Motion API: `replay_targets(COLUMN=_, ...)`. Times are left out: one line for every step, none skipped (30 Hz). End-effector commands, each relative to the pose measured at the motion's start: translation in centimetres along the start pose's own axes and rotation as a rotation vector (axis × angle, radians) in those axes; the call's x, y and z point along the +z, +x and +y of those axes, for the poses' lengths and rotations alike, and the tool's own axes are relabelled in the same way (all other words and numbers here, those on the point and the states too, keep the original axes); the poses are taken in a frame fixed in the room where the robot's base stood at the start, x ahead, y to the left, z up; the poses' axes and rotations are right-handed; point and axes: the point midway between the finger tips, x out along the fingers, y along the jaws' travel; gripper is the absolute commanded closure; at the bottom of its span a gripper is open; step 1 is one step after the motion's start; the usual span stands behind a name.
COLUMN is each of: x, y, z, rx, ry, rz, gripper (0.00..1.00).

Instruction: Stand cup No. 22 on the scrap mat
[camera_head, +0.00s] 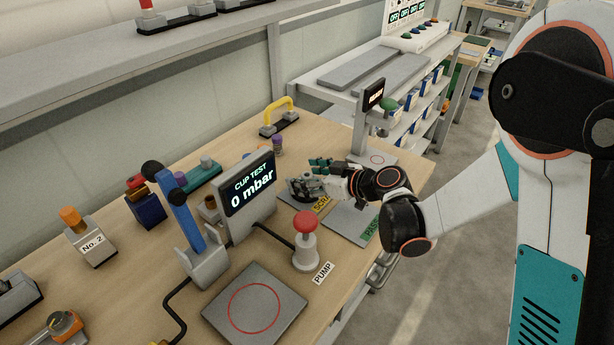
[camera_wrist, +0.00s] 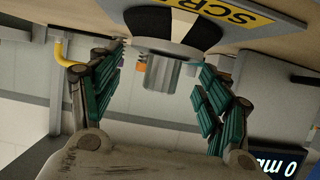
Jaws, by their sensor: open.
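My gripper (camera_head: 310,178) is low over the far right of the bench, above the dark scrap mat (camera_head: 287,196). In the wrist view, which is upside down, its teal fingers are open, one on each side of a cup (camera_wrist: 163,72). The cup has a grey metal stem, a grey collar and a black and pale body. It appears upright on the mat, beside the yellow scrap label (camera_wrist: 243,14). Gaps show between the fingers and the stem. No number shows on this cup, and my fingers largely hide it in the head view.
The CUP TEST display (camera_head: 247,190) reads 0 mbar, left of my gripper. The pump's red button (camera_head: 305,222) stands in front. The pass mat (camera_head: 350,222) lies to the right. A block marked No. 2 (camera_head: 92,244) and a blue lever (camera_head: 180,210) are further left.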

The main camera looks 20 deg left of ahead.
Motion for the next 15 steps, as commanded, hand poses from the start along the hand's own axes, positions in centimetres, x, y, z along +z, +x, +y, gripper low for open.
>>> replay_targets(x=0.0, y=0.0, z=0.0, rx=0.000, ry=0.000, rz=0.000, gripper=0.30)
replay_targets(x=-0.1, y=0.0, z=0.0, rx=0.000, ry=0.000, rz=0.000, gripper=0.30)
replay_targets(x=-0.2, y=-0.1, z=0.0, rx=0.000, ry=0.000, rz=0.000, gripper=0.30)
replay_targets(x=-0.3, y=-0.3, z=0.0, rx=0.001, ry=0.000, rz=0.000, gripper=0.30)
replay_targets(x=-0.3, y=-0.6, z=0.1, rx=0.002, ry=0.001, rz=0.000, gripper=0.30)
replay_targets(x=-0.3, y=-1.1, z=0.1, rx=0.003, ry=0.001, rz=0.000, gripper=0.30)
replay_targets(x=-0.3, y=-1.6, z=0.1, rx=0.003, ry=0.001, rz=0.000, gripper=0.30)
replay_targets(x=-0.3, y=-2.1, z=0.1, rx=0.003, ry=0.001, rz=0.001, gripper=0.30)
replay_targets(x=-0.4, y=-2.9, z=0.1, rx=0.003, ry=0.001, rz=0.000, gripper=0.30)
replay_targets(x=-0.4, y=-3.5, z=0.1, rx=0.003, ry=0.002, rz=0.001, gripper=0.30)
replay_targets(x=-0.4, y=-4.1, z=0.1, rx=0.004, ry=0.002, rz=0.001, gripper=0.30)
replay_targets(x=-0.4, y=-5.0, z=0.1, rx=0.004, ry=0.002, rz=0.000, gripper=0.30)
replay_targets(x=-0.4, y=-5.7, z=0.1, rx=0.004, ry=0.002, rz=0.000, gripper=0.30)
replay_targets(x=-0.4, y=-6.3, z=0.1, rx=0.004, ry=0.001, rz=0.000, gripper=0.30)
replay_targets(x=-0.4, y=-7.1, z=0.1, rx=0.004, ry=0.002, rz=0.000, gripper=0.30)
